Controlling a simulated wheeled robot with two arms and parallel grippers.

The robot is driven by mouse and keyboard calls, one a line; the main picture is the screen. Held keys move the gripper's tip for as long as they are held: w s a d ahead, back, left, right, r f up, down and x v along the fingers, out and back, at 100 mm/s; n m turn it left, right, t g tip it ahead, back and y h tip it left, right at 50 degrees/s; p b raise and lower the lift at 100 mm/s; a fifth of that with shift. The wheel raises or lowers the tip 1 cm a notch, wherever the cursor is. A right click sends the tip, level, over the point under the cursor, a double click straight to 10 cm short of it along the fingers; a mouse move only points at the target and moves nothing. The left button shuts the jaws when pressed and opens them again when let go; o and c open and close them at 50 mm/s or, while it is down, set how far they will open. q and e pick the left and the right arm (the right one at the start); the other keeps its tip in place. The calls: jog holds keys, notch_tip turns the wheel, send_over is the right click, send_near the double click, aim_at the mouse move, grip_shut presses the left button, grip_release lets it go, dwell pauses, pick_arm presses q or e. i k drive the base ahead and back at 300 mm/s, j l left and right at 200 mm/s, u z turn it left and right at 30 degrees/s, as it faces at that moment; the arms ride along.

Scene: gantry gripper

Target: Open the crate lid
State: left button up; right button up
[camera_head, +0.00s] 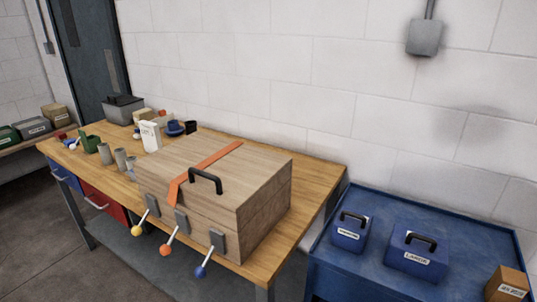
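A wooden crate (252,222) stands on the wooden workbench in the middle of the head view. Its lid (240,163) is shut and carries a black handle (205,178). An orange strap (208,170) runs across the lid and down the front. Three latch levers stick out from the crate's front, with a yellow knob (137,230), an orange knob (165,249) and a blue knob (201,272). Each lever joins a grey plate on the front face. Neither of my grippers shows in this view.
A blue table (375,235) at the right bears two blue handled boxes and a small brown box (506,284).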

aim_at(227, 182)
jog(key=i+j+z, duration=0.15)
jog(key=j+z, duration=0.55)
jog(key=j, duration=0.15)
jog(key=j+z, duration=0.35)
jog(key=j, duration=0.15)
jog(key=i, duration=0.05)
